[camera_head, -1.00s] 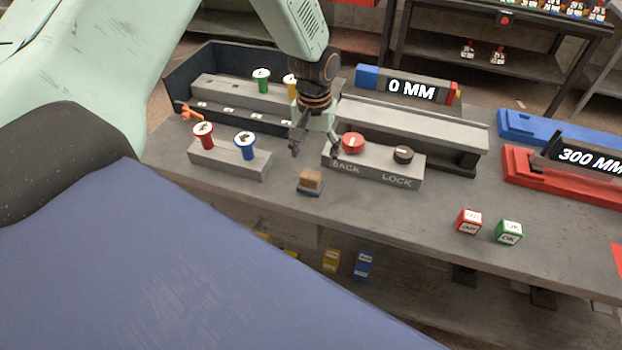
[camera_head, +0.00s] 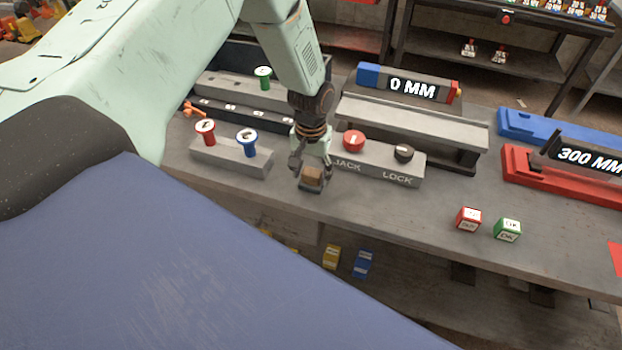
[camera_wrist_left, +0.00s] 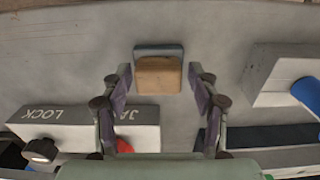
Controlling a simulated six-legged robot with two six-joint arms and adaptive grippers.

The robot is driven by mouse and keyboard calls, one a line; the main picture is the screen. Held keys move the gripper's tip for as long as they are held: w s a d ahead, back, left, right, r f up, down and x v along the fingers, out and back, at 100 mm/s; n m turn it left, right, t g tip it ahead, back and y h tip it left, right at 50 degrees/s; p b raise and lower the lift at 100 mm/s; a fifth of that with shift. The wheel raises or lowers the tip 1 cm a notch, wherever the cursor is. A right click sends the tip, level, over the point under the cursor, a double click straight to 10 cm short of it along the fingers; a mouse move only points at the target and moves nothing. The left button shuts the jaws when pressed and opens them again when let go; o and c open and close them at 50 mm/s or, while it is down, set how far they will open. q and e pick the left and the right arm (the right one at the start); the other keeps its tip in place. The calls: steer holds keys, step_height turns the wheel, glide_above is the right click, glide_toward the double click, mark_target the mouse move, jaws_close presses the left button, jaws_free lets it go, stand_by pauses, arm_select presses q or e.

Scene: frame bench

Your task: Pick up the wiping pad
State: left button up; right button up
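The wiping pad (camera_head: 311,180) is a small block with a tan top part and a dark grey base, lying on the bench near its front edge. It also shows in the left wrist view (camera_wrist_left: 158,75), at the top middle. My left gripper (camera_head: 311,172) is open just above and behind the pad. In the left wrist view its two fingers (camera_wrist_left: 160,84) stand apart, with the pad between and just beyond their tips. The fingers do not appear to touch it. My right gripper is not in view.
The JACK and LOCK block (camera_head: 378,163) with red and black knobs stands close right of the gripper. A grey block (camera_head: 230,156) with red and blue knobs stands left. Red (camera_head: 468,219) and green (camera_head: 507,229) cubes lie right. The bench front between is clear.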

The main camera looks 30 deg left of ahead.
mark_target(312, 171)
arm_select(q)
steer(key=shift+w+d, duration=0.1)
steer(key=shift+d, duration=0.1)
steer(key=c, duration=0.7)
steer(key=shift+a, duration=0.2)
steer(key=shift+c, duration=1.1)
steer(key=shift+r, duration=0.1)
step_height(312, 171, up, 10)
steer(key=shift+f, duration=0.1)
steer(key=shift+d, duration=0.1)
steer(key=o, duration=0.7)
steer(key=shift+c, duration=0.2)
steer(key=c, duration=0.5)
